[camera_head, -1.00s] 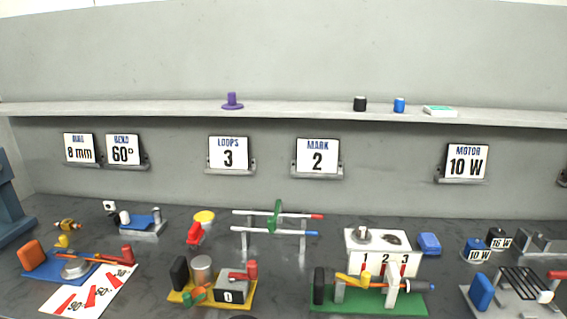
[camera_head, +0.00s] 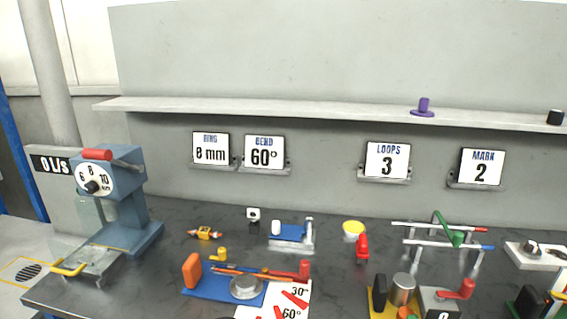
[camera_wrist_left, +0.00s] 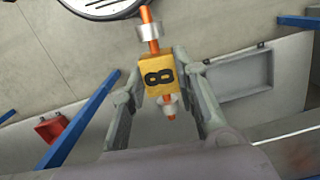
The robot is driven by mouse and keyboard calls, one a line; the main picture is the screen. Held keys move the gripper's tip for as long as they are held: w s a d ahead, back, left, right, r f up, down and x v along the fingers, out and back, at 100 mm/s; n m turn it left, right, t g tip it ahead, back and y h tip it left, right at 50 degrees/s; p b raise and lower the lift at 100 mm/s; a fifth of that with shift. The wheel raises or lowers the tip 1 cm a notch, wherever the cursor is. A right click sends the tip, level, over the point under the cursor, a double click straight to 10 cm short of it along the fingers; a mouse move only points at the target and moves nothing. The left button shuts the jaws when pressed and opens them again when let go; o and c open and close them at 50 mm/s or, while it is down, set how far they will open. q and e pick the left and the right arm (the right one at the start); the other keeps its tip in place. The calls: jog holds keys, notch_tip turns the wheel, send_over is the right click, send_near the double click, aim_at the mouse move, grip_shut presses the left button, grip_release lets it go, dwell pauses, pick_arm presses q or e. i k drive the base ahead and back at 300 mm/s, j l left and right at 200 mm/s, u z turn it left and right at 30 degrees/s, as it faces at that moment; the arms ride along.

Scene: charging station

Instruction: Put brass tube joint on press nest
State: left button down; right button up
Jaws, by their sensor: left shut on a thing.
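In the left wrist view my left gripper (camera_wrist_left: 163,92) is shut on a brass-yellow block marked 8, the brass tube joint (camera_wrist_left: 157,73). An orange tube with pale metal rings runs through the block and sticks out at both ends. In the head view a blue press (camera_head: 112,190) with a red-handled lever and a 6-8-10 dial stands at the left end of the bench. A flat metal plate (camera_head: 88,262) with a yellow handle lies at its foot; I cannot make out the nest clearly. Neither gripper shows in the head view.
A small brass-and-dark piece (camera_head: 205,233) lies on the bench right of the press. A blue bending fixture (camera_head: 215,285) with an orange block and a blue-and-metal fixture (camera_head: 290,236) stand farther right. Cards on the wall read 8 mm (camera_head: 211,149) and 60° (camera_head: 264,152).

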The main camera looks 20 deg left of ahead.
aim_at(80, 253)
jog(key=j+u, duration=0.1)
jog(key=j, duration=0.75)
jog(key=j+u, duration=0.1)
jog(key=j, duration=0.7)
jog(key=i+j, duration=0.15)
jog(key=j, duration=0.7)
jog(key=k+u, duration=0.05)
